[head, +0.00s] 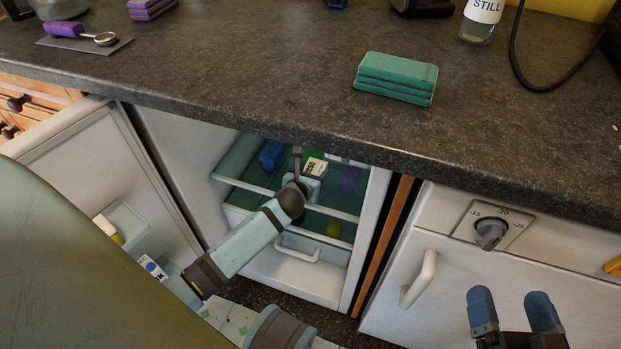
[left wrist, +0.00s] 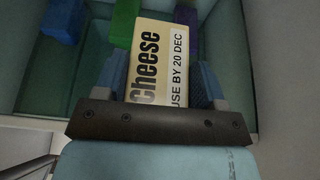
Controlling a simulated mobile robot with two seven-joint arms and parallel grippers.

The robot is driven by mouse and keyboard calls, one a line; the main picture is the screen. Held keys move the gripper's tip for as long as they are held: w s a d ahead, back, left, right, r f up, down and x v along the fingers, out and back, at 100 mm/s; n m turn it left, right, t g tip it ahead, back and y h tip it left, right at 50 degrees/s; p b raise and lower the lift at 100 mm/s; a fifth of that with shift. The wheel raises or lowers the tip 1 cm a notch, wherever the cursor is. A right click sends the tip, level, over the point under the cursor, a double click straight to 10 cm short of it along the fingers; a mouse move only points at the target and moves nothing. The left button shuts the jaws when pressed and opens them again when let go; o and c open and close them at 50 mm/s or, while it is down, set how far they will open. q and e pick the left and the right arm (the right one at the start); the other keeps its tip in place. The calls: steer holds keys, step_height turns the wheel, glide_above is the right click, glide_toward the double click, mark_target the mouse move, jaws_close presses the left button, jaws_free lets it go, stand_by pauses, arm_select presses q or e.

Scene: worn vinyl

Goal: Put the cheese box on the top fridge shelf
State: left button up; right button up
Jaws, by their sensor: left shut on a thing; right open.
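The cheese box (left wrist: 158,62) is a cream and yellow carton with "Cheese" and "USE BY 20 DEC" on it, in the left wrist view. My left gripper (left wrist: 155,85) is shut on it, one finger on each side. In the head view the box (head: 315,167) shows in the fridge opening, at the level of the top shelf (head: 262,188). My left gripper (head: 306,178) reaches inside the open fridge there. I cannot tell whether the box touches the shelf. My right gripper (head: 513,312) is open and empty, in front of the freezer at the lower right.
Inside the fridge, a blue item (head: 271,154) stands left of the box and a purple item (head: 348,178) right; a green item (left wrist: 124,22) is behind. The open fridge door (head: 105,165) is at left. The worktop (head: 250,75) overhangs the opening.

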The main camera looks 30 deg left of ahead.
steer(key=shift+r, duration=0.1)
arm_select(q)
steer(key=o, duration=1.1)
steer(key=shift+r, duration=0.1)
steer(key=shift+s+r, duration=0.2)
steer(key=shift+s, duration=0.1)
steer(key=p+v, duration=0.4)
steer(key=v, duration=0.7)
steer(key=shift+s+d, duration=0.15)
steer(key=shift+s, duration=0.05)
arm_select(e)
step_height(320, 180, up, 6)
steer(key=t, duration=0.2)
steer(key=shift+s+d+r+m+t, duration=0.15)
steer(key=shift+s+d+m+t, duration=0.05)
steer(key=shift+d+m+t, duration=0.1)
arm_select(q)
steer(key=shift+f, duration=0.1)
